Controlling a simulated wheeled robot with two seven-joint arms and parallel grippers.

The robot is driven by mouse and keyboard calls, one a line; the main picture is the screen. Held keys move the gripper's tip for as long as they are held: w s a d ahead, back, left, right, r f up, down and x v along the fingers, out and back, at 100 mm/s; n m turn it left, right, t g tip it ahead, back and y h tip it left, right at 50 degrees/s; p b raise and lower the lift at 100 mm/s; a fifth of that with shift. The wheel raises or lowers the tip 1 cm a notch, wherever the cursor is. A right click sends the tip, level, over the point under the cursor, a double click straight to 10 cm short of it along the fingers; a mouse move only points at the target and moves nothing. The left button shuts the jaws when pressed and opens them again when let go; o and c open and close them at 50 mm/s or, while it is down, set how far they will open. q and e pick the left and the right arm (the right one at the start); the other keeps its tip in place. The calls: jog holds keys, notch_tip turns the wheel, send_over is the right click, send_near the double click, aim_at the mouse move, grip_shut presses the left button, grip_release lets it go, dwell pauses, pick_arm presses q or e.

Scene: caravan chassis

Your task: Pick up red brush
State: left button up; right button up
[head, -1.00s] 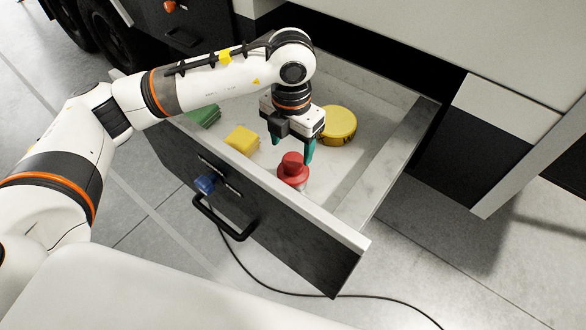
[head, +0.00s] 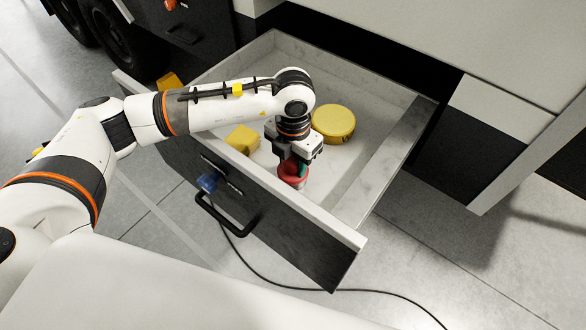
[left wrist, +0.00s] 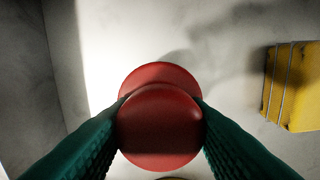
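The red brush (head: 292,178) stands upright in the open drawer, near its front wall. It has a round red knob over a wider red base; its lower part is mostly hidden. My left gripper (head: 292,166) points down over it, with its green fingers around the knob. In the left wrist view the red brush (left wrist: 160,125) fills the space between the fingers, which press against the knob from both sides. The brush still appears to be at the drawer floor. My right gripper is not in view.
The open drawer (head: 372,170) also holds a round yellow container (head: 334,123) behind the gripper and a yellow block (head: 242,139) to the left. The drawer's front has a black handle (head: 222,218) and a blue knob (head: 208,182). A black cable lies on the floor.

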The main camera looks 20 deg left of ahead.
pick_arm(q)
jog(key=shift+c, duration=1)
jog(key=shift+r, duration=0.6)
notch_tip(320, 180, up, 8)
jog(key=shift+f+b, duration=0.2)
jog(key=shift+b, duration=0.9)
jog(key=shift+r, duration=0.65)
